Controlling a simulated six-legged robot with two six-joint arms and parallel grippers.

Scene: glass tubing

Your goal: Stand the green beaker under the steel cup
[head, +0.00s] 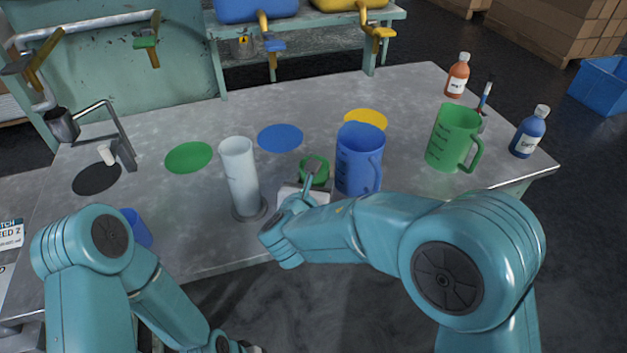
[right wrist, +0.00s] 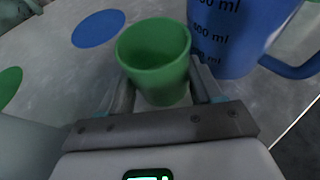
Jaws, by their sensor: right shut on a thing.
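A small green beaker (head: 314,163) is upright between the fingers of my right gripper (head: 311,180), which is shut on it. The right wrist view shows the beaker (right wrist: 155,62) close up between the two fingers (right wrist: 160,95), its open mouth facing up and empty. The steel cup (head: 63,125) is at the far left, at the end of a thin arm on a grey stand (head: 118,135). A black disc (head: 97,178) lies on the table near the stand. My right gripper is well to the right of the cup. My left gripper is out of view.
A tall white cylinder (head: 240,172) stands left of the held beaker, and a blue jug (head: 358,160) close on its right. A green jug (head: 453,137) and bottles stand farther right. A small blue beaker (head: 137,229) is at front left. Green (head: 188,157) and blue (head: 280,138) discs are bare.

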